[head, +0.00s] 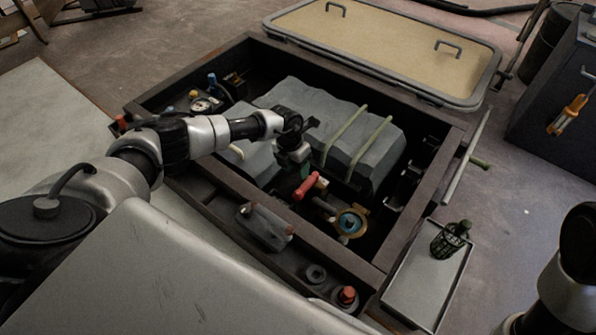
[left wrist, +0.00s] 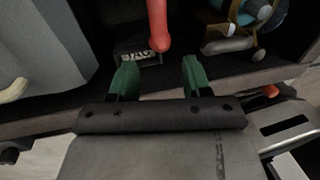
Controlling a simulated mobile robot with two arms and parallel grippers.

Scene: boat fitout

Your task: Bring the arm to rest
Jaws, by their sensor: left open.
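My left arm (head: 175,140) reaches from the left over the open dark compartment. My left gripper (head: 303,168) hangs inside the compartment, close to a red handle (head: 307,187). In the left wrist view its two green fingers (left wrist: 158,78) are apart with nothing between them. The red handle (left wrist: 157,25) lies beyond the fingertips, in line with the gap, with a small lettered plate (left wrist: 138,55) by its end. Part of my right arm (head: 570,275) shows at the lower right; its gripper is out of view.
Grey covered blocks with pale green straps (head: 345,135) fill the compartment's middle. A brass and blue fitting (head: 350,222) sits right of the handle. The compartment's dark rim (head: 408,248) surrounds the arm's end. A tray (head: 408,300) with a dark green bottle-like holder (head: 450,240) lies right.

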